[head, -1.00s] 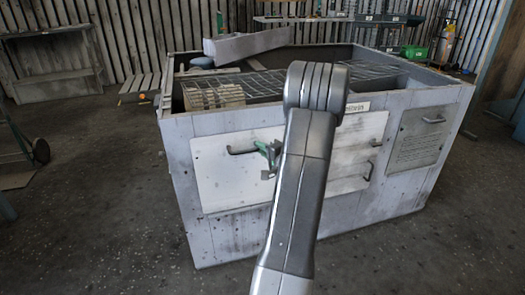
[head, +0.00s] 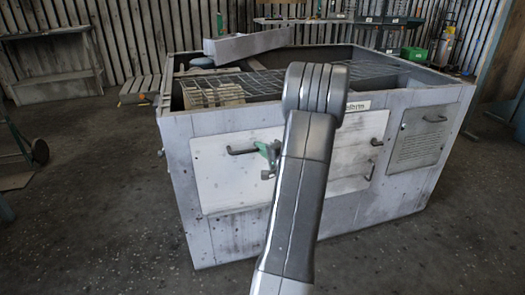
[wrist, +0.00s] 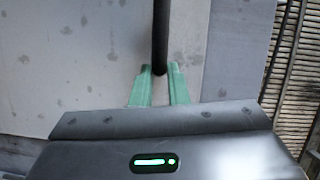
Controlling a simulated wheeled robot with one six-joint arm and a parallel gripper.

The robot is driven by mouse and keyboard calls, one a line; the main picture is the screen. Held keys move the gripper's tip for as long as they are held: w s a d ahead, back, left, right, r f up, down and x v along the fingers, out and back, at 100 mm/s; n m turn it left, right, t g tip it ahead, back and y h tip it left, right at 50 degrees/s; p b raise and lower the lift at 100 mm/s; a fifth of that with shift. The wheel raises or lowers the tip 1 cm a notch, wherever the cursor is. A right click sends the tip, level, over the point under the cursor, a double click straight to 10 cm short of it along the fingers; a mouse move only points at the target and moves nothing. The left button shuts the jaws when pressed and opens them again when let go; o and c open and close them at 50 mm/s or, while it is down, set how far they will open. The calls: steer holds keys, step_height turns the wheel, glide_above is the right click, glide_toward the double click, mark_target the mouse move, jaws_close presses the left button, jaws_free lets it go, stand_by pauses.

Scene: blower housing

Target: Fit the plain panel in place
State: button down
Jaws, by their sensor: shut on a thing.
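The plain panel (head: 218,182) is a pale, slightly stained sheet at the left of the housing's front face. It stands upright against that face; I cannot tell whether it is fully flush. It has a dark bar handle (head: 241,151) near its upper edge. My gripper (head: 267,150) has green fingers and is shut on the right part of this handle. In the wrist view, the green fingers (wrist: 159,72) clasp the dark bar (wrist: 160,35), with the panel's pale surface (wrist: 85,60) behind. My arm hides the panel's right edge in the head view.
The grey blower housing (head: 232,245) is open on top, with wire mesh (head: 275,82) inside. Two other handled panels are on its front: a middle one (head: 350,150) and a right one with printed lines (head: 415,150). A loose beam (head: 245,46) rests on the back rim. The floor in front is clear.

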steer(key=shift+w+b, duration=0.1)
steer(key=shift+b, duration=0.7)
steer(key=c, duration=1.8)
jaws_free()
steer(key=o, duration=0.9)
steer(key=shift+f, duration=0.25)
steer(key=shift+o, duration=0.2)
steer(key=s+d+b, duration=0.2)
steer(key=s+b, duration=0.1)
steer(key=s, duration=0.4)
steer(key=shift+s+d+b, duration=0.2)
steer(key=shift+s+b, duration=0.15)
steer(key=shift+b, duration=0.05)
